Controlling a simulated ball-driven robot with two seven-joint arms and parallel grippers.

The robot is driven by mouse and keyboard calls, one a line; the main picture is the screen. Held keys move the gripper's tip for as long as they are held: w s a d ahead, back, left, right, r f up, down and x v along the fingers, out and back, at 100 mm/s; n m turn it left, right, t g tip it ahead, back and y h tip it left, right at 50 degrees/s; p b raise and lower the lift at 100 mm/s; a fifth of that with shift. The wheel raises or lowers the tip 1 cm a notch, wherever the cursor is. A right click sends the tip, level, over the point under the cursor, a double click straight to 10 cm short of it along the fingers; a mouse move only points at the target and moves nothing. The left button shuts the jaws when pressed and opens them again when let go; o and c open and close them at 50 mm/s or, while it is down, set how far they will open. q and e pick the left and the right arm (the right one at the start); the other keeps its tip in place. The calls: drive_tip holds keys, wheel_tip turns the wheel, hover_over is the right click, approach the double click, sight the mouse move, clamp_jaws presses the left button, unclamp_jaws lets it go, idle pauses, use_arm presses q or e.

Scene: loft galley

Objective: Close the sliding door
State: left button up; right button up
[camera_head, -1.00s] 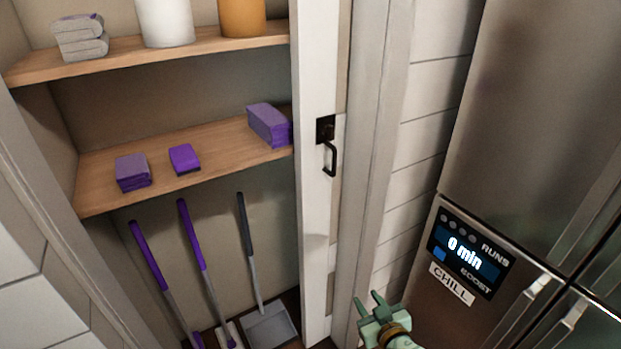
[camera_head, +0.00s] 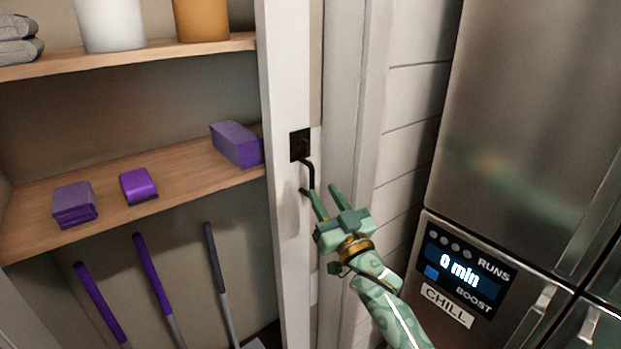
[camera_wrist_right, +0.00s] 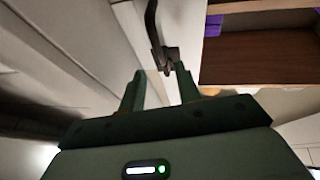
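The sliding door (camera_head: 287,240) is a narrow white panel at the right side of the closet opening, which stands wide open. Its black bar handle (camera_head: 311,174) sits on a dark plate on the door's face. My right gripper (camera_head: 326,196) is open, with its green fingers pointing up toward the lower end of the handle. In the right wrist view the handle (camera_wrist_right: 153,28) comes down from the top, with its lower end ahead of and between the fingertips (camera_wrist_right: 161,82). The fingers do not appear closed on it. My left gripper is not in view.
Closet shelves (camera_head: 180,173) hold purple sponges and boxes, a white container (camera_head: 110,24) and an orange one (camera_head: 202,18). Purple and grey long-handled tools (camera_head: 152,275) stand below. A steel fridge (camera_head: 530,120) stands close on the right, beyond a white plank wall.

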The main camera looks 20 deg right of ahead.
sight(313, 176)
drive_tip(key=b+x, duration=0.1)
drive_tip(key=x, duration=0.5)
drive_tip(key=shift+w+f, duration=0.15)
drive_tip(key=shift+w, duration=0.05)
drive_tip(key=shift+w+r+b, duration=0.25)
drive_tip(key=shift+w+b, duration=0.05)
drive_tip(key=shift+w, duration=0.05)
clamp_jaws()
